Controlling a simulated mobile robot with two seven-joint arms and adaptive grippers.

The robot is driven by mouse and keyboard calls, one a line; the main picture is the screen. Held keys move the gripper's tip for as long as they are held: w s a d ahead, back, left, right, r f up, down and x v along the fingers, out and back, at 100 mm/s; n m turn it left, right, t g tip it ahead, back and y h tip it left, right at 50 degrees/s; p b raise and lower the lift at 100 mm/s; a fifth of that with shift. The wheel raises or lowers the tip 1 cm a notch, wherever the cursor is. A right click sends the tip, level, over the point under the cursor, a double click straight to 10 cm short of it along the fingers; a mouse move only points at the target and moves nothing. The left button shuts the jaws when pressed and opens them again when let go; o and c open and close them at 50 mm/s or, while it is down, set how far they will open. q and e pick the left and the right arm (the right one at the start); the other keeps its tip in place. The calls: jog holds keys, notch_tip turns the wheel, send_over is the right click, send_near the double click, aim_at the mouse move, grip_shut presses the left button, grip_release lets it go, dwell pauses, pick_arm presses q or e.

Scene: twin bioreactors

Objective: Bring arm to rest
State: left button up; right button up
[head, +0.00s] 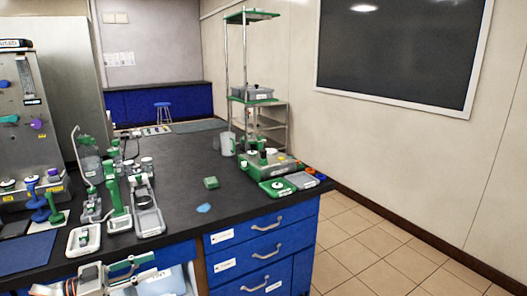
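My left gripper (135,268) shows at the bottom left of the head view, low in front of the bench's near edge. It points to the right and is small and partly cut off, so I cannot tell if its fingers are apart. I see nothing clearly held in it. My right arm and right gripper are not in view.
The black bench (180,180) carries green-and-white lab devices at left and a green device (268,166) at right. A small green block (211,183) and a blue piece (204,208) lie between. Blue drawers (262,237) stand below. Tiled floor (380,250) is clear at right.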

pick_arm(q)
jog(key=s+d+f+n+t+y, duration=0.25)
jog(key=s+d+f, duration=0.4)
jog(key=d, duration=0.35)
jog(key=s+d+f+n+t+y, duration=0.1)
jog(key=s+d+f+n+y, duration=0.15)
jog(key=s+d+f, duration=0.45)
jog(key=s+f+n+g+y, duration=0.1)
jog(key=s+f+y, duration=0.2)
jog(key=s, duration=0.4)
jog(key=s+d+f+n+g+y+p, duration=0.1)
jog(key=s+f+n+g+y, duration=0.1)
jog(key=s+f+y, duration=0.2)
jog(key=s+f, duration=0.2)
jog(key=s, duration=0.2)
jog(key=shift+y, duration=0.3)
jog(key=shift+d, duration=0.15)
